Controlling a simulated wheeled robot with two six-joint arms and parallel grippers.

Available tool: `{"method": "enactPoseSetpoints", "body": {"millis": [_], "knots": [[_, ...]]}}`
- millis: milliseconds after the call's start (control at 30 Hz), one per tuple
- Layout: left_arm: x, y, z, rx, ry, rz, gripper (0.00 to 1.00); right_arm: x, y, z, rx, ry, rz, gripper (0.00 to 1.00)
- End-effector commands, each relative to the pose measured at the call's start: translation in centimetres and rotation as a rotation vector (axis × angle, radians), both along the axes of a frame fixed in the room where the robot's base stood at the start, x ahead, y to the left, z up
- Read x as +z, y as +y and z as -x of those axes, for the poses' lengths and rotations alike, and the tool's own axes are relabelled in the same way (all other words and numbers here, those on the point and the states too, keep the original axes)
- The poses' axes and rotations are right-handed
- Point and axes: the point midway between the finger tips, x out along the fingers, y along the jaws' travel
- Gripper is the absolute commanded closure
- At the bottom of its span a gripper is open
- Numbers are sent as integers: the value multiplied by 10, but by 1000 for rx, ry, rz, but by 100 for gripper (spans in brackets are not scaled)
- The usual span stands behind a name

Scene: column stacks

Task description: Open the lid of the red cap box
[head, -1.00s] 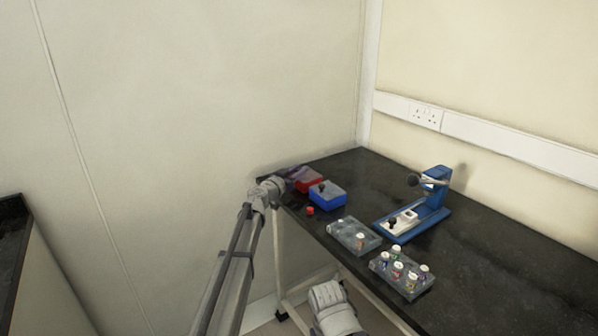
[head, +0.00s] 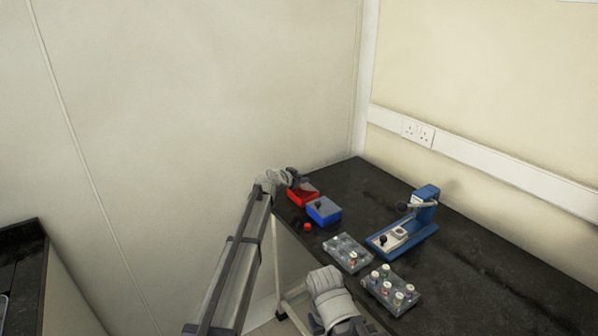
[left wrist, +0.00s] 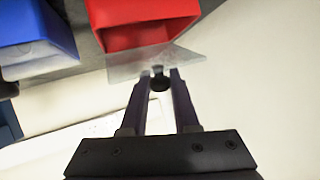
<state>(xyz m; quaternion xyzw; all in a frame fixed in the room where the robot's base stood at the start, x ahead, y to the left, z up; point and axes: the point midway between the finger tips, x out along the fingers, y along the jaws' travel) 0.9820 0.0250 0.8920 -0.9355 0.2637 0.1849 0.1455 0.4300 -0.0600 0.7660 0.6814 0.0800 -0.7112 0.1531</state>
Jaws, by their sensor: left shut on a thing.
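The red cap box (head: 301,197) stands at the far left corner of the dark bench, behind the blue box (head: 323,213). In the left wrist view the red box (left wrist: 145,12) shows its red inside. Its clear lid (left wrist: 150,60) is tilted up and partly off the opening. My left gripper (head: 292,176) is at the box's far left side. In the left wrist view my left gripper (left wrist: 159,82) is shut on the lid's black knob (left wrist: 159,83). Whether the lid's far edge touches the box is unclear.
A small red cap (head: 307,226) lies before the blue box. Two clear racks, one (head: 348,252) with few vials and one (head: 391,289) with several white-capped vials, stand nearer. A blue press (head: 412,222) stands to the right. The bench's right part is clear.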

Motion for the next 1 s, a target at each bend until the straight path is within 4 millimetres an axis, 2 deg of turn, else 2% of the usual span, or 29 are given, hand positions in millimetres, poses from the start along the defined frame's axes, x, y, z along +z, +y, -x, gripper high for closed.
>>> {"method": "enactPoseSetpoints", "body": {"millis": [33,300,833,867,1000], "knots": [[8,-2,-3,0,14,-20,100,13,0,0,0,0,0,100],[8,-6,-6,1,70,-97,100,29,0,0,0,0,0,100],[7,-7,-6,0,84,-117,100,32,0,0,0,0,0,100],[7,-7,-6,0,84,-117,70,32,0,0,0,0,0,100],[7,-7,-6,0,84,-117,54,32,0,0,0,0,0,100]]}}
